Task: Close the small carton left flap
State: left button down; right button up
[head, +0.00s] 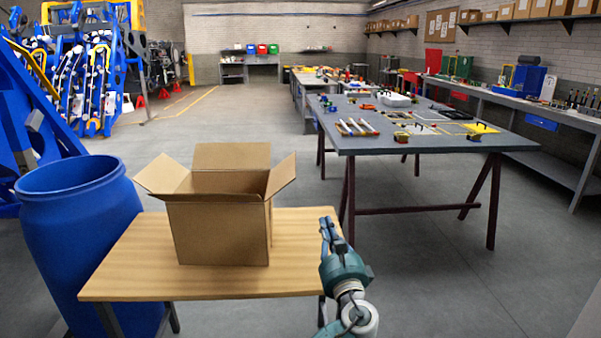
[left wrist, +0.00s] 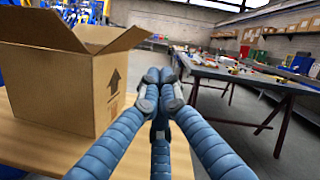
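The small carton (head: 222,232) stands upright on a wooden table. Its left flap (head: 163,174) is open and slants up and outward to the left. The right flap (head: 281,176) slants outward to the right, and the back flap (head: 232,156) stands up. My left gripper (head: 326,226) is to the right of the carton, apart from it, on the side away from the left flap. In the left wrist view its fingers (left wrist: 160,88) are together with nothing between them, and the carton (left wrist: 75,90) is at the left. My right gripper is not in view.
The wooden table (head: 130,270) has bare room left of the carton. A blue barrel (head: 75,230) stands close to the table's left edge. A grey workbench (head: 430,145) with tools is behind at the right. Open floor lies between.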

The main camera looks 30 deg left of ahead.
aim_at(284, 173)
jog(key=i+j, duration=0.4)
jog(key=j, duration=0.15)
jog(key=i+j, duration=0.1)
jog(key=j, duration=0.15)
jog(key=i+j, duration=0.1)
jog(key=j, duration=0.2)
jog(key=i+j, duration=0.15)
jog(key=j+z, duration=0.05)
jog(key=j, duration=0.05)
